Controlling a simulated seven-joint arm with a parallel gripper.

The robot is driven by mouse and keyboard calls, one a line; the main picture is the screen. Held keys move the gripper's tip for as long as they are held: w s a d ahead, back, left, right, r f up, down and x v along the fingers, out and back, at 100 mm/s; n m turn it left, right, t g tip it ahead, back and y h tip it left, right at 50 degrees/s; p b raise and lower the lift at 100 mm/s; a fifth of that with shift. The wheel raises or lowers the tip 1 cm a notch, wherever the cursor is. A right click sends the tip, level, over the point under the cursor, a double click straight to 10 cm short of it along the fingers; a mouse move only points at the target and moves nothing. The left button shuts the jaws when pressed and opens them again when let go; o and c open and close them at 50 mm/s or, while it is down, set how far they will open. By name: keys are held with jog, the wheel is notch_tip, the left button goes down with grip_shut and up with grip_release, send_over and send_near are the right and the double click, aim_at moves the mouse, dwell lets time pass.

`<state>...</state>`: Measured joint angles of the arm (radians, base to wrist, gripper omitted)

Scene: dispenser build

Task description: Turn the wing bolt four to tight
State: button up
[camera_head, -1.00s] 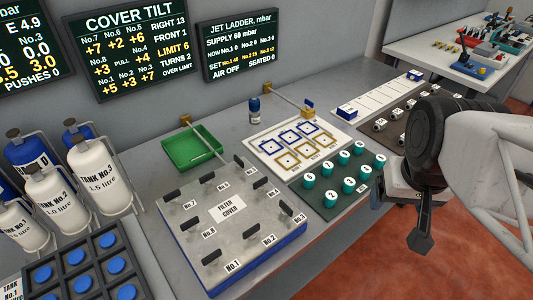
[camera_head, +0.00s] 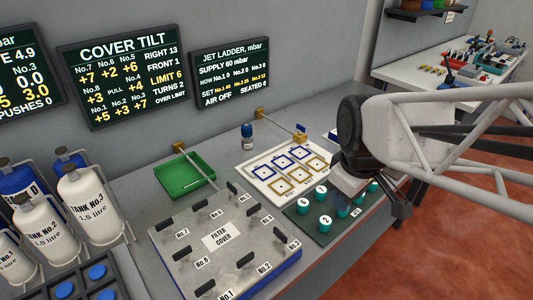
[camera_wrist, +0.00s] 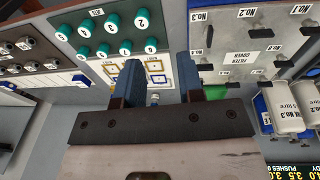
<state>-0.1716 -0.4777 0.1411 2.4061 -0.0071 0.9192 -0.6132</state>
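The filter cover (camera_head: 178,283) is a grey metal plate on a blue base, with several dark wing bolts around it. Wing bolt four (camera_head: 254,212) stands on its right side, between bolts three (camera_head: 280,240) and five (camera_head: 232,188). In the wrist view, wing bolt four (camera_wrist: 206,67) lies right of the fingers, beside its upside-down label. The COVER TILT screen (camera_head: 124,75) shows No.4 at +4, limit 6, turns 2 and OVER LIMIT. My gripper (camera_wrist: 158,75) is open and empty, its blue fingers apart. In the head view, my gripper (camera_head: 362,205) hangs over the green-capped jets, right of the cover.
Numbered teal jets (camera_head: 320,206) stand on a dark green board right of the cover. Tanks (camera_head: 85,205) stand at left.

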jog(key=w+a+f+n+g, duration=0.1)
jog(key=w+a+f+n, duration=0.2)
jog(key=w+a+n, duration=0.45)
jog(key=n, duration=1.1)
send_over(254, 207)
jog(key=shift+m+g, duration=0.25)
jog(key=shift+g, duration=0.15)
notch_tip(254, 207, down, 5)
jog(key=shift+a+f, duration=0.1)
jog(key=shift+w+f, duration=0.1)
jog(key=shift+f, duration=3.75)
grip_shut()
